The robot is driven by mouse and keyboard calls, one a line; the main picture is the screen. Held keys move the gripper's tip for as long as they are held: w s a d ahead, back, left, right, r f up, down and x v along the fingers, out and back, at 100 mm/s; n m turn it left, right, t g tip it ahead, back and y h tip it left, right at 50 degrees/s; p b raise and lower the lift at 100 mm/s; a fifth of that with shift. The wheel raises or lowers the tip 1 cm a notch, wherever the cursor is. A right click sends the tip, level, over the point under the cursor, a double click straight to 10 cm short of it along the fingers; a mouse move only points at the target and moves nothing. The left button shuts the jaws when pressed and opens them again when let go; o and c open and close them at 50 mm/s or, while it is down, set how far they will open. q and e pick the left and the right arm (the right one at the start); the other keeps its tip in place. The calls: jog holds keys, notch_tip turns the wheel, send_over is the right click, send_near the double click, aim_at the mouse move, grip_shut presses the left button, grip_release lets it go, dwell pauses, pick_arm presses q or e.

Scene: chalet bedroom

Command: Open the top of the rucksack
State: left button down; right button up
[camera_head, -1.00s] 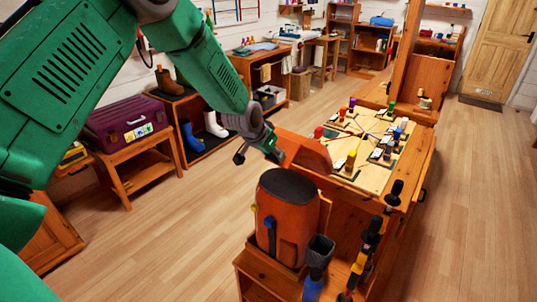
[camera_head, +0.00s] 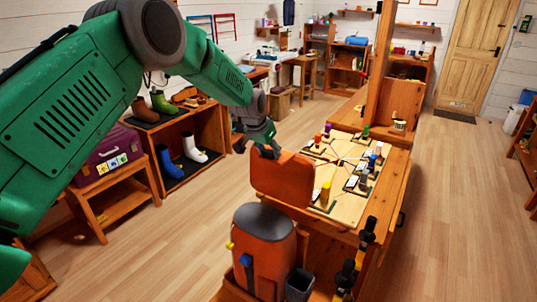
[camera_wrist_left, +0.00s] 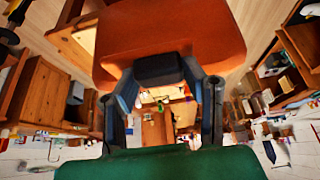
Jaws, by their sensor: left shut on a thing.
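The orange rucksack (camera_head: 264,250) stands upright on a wooden stand at the lower middle of the head view, with a dark grey oval top (camera_head: 262,221). An orange flap (camera_head: 283,180) stands up behind that top; whether it joins the body is hard to see. My left gripper (camera_head: 266,149) is at the flap's upper edge. In the left wrist view, its fingers (camera_wrist_left: 162,78) are shut on a black tab at the edge of the orange flap (camera_wrist_left: 165,35). The right gripper is not in view.
A wooden table (camera_head: 397,195) with a board (camera_head: 345,200) of small coloured pieces stands just behind and right of the rucksack. A dark cup (camera_head: 299,283) is beside the rucksack. A shoe rack (camera_head: 185,150) and a purple case (camera_head: 100,155) are at left. Floor at right is clear.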

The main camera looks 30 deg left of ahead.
pick_arm(q)
jog(key=shift+w, duration=0.25)
jog(key=c, duration=1)
grip_release()
jog(key=shift+o, duration=0.2)
jog(key=shift+s, duration=0.1)
jog(key=shift+r, duration=0.15)
jog(key=v, duration=1.1)
jog(key=shift+a+r, duration=0.15)
jog(key=shift+r, duration=0.1)
jog(key=shift+s, duration=0.1)
